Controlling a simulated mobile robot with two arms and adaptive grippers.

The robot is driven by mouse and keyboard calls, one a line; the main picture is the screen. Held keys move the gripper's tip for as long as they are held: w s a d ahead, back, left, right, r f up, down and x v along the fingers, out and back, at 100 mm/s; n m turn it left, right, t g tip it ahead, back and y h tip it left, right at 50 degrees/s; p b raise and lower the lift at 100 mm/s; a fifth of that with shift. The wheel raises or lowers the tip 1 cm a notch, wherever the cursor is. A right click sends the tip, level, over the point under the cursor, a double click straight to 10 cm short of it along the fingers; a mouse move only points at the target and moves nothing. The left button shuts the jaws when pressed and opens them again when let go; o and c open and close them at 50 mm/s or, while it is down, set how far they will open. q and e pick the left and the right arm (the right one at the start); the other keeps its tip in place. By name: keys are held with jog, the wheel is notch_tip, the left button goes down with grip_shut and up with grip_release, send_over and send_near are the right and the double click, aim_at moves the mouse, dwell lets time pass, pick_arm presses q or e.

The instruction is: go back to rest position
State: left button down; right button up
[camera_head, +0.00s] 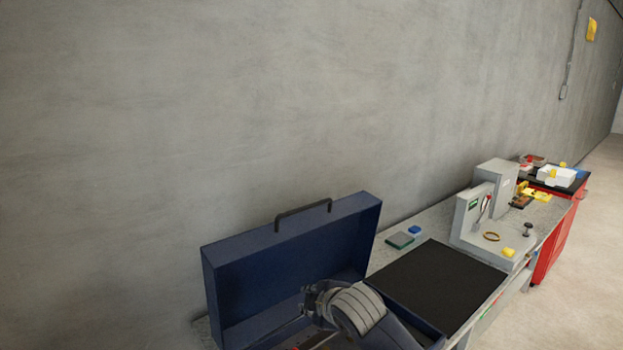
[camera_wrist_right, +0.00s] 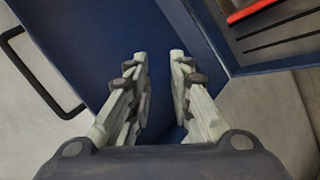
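My right gripper (camera_head: 312,300) is at the open blue toolbox (camera_head: 290,252), in front of its raised lid. In the right wrist view the two fingers (camera_wrist_right: 160,62) stand apart with nothing between them, over the blue inner face of the lid (camera_wrist_right: 85,45). The lid's black handle (camera_wrist_right: 40,75) shows at the left of that view. It also shows on top of the lid in the head view (camera_head: 303,213). My left gripper is in neither view.
A workbench (camera_head: 400,262) runs along the concrete wall. It carries a black mat (camera_head: 437,283), a grey device (camera_head: 480,222) and small blue and green items. A red cabinet (camera_head: 556,243) stands at the far end. Open floor (camera_head: 580,290) lies to the right.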

jog(key=s+d+f+m+g, duration=0.1)
jog(key=s+d+f+m, duration=0.3)
jog(key=s+f, duration=0.4)
jog(key=s+d+f+m+g, duration=0.2)
jog(key=s+d+f+m, duration=0.3)
jog(key=s, duration=0.5)
jog(key=s+d+f+m+g+h, duration=0.1)
jog(key=s+d+f+m, duration=0.1)
jog(key=s+d, duration=0.35)
jog(key=s+d+f+m+g+h, duration=0.1)
jog(key=s+d+f+m, duration=0.15)
jog(key=s, duration=0.65)
jog(key=s+d+f+m+g+h, duration=0.1)
jog(key=s+d+f+m+h, duration=0.15)
jog(key=s, duration=0.45)
notch_tip(320, 180, down, 28)
jog(key=s+g+b, duration=0.2)
jog(key=b, duration=0.2)
jog(key=s+d+f+b, duration=0.1)
jog(key=s+d+f, duration=0.1)
jog(key=s+f, duration=0.6)
jog(key=s+d+f+b, duration=0.1)
jog(key=s+f, duration=0.8)
jog(key=f, duration=0.3)
jog(key=shift+d+n+g+y+b, duration=0.3)
jog(key=shift+d+g+y+b, duration=0.05)
jog(key=shift+g, duration=0.05)
